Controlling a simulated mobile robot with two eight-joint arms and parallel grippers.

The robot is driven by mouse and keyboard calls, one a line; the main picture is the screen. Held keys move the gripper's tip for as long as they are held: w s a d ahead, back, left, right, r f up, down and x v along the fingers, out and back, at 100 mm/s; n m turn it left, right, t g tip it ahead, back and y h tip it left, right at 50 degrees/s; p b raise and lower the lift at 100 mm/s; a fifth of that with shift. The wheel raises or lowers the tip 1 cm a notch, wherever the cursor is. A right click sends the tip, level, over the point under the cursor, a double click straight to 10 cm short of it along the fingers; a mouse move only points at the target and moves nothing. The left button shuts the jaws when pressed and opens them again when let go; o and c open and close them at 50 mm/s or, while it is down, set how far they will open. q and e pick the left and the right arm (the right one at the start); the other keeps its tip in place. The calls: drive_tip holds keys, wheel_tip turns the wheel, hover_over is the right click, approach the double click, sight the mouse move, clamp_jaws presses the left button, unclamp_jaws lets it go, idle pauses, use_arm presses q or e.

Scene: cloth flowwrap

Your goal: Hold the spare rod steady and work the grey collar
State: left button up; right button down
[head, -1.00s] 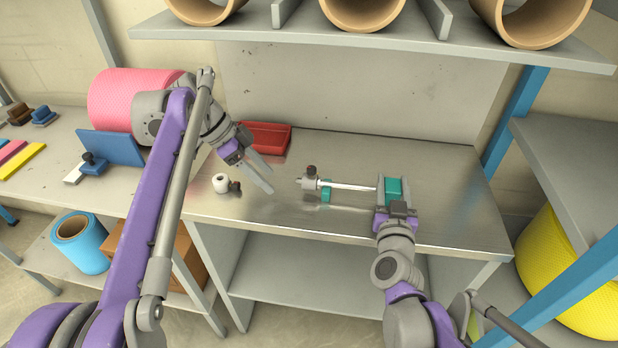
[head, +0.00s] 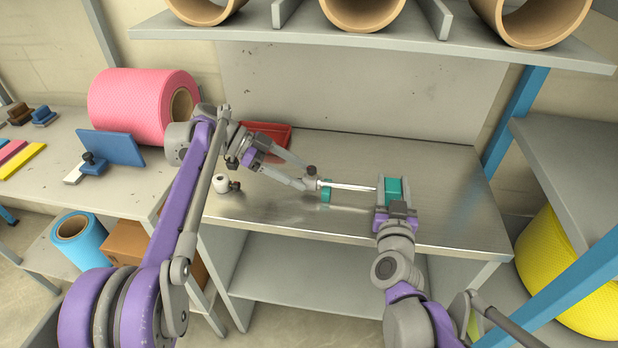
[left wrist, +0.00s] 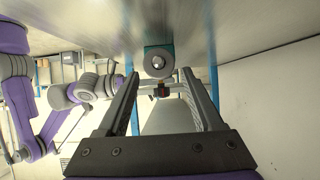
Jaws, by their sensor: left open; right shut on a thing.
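The spare rod (head: 352,187), thin and silver, lies level above the metal table, with a green block (head: 326,192) under its left part. The grey collar (head: 311,184), with a dark knob on top, is at the rod's left end. In the left wrist view the collar (left wrist: 158,63) shows end-on as a ring, its brown knob (left wrist: 162,90) beside it. My left gripper (head: 305,176) is open, its fingertips close to the collar; contact cannot be told. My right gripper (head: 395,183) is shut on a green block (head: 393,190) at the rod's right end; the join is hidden.
A white ring piece (head: 221,184) with a brown knob stands left on the table (head: 450,190). A red tray (head: 272,132) is behind my left gripper. A shelf (head: 370,45) with cardboard tubes overhangs the back. The table's right part is clear.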

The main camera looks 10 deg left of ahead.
use_arm(q)
drive_tip(key=shift+x, duration=1.15)
clamp_jaws()
